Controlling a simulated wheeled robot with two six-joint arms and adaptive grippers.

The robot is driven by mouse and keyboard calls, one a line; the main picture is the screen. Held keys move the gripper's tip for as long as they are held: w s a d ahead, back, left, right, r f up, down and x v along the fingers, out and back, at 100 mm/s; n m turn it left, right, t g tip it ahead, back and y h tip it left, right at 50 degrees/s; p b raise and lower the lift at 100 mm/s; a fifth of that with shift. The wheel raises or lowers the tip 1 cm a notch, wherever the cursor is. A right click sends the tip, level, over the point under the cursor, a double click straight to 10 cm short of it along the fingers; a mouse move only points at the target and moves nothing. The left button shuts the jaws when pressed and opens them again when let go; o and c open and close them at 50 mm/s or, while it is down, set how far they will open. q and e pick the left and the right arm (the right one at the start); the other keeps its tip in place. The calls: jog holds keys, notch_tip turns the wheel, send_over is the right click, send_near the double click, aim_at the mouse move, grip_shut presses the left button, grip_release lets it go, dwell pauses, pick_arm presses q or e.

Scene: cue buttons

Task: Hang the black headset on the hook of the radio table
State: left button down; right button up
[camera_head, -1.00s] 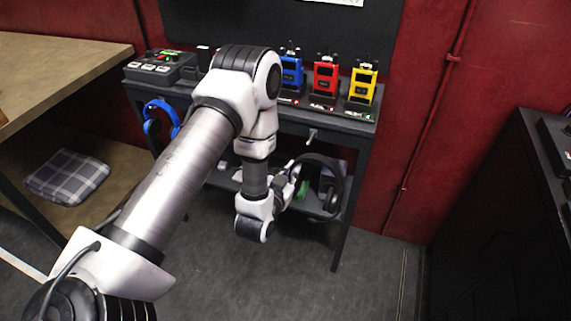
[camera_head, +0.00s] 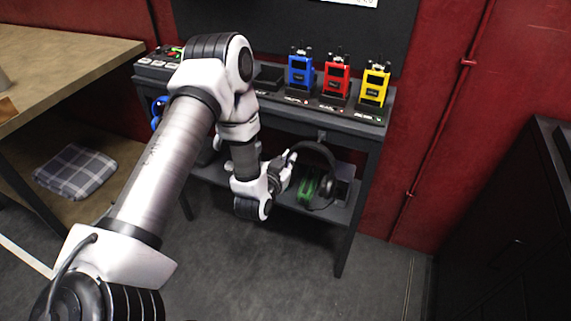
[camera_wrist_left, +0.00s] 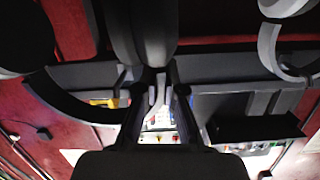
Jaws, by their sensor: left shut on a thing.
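The black headset (camera_head: 334,164) hangs from my left gripper (camera_head: 289,163) in the head view. The gripper is shut on the headband at its left side. The top of the band is just below the small hook (camera_head: 322,134) under the front edge of the radio table (camera_head: 352,128). I cannot tell whether the band touches the hook. In the left wrist view a dark curved band (camera_wrist_left: 72,106) shows at the left of the gripper fingers (camera_wrist_left: 157,92). My right gripper is out of view.
Blue (camera_head: 300,70), red (camera_head: 336,77) and yellow (camera_head: 374,86) radios stand on the table. A blue headset (camera_head: 158,110) hangs at its left, partly behind my arm. A green thing (camera_head: 307,190) is on the lower shelf. A black cabinet (camera_head: 500,225) stands at the right.

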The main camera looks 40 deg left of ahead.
pick_arm(q)
jog(key=b+x, duration=0.2)
jog(key=x, duration=0.4)
jog(key=shift+f+b, duration=0.3)
jog(key=shift+f, duration=0.1)
dwell(0.6)
jog(key=c, duration=1.2)
grip_release()
jog(key=shift+w, duration=0.1)
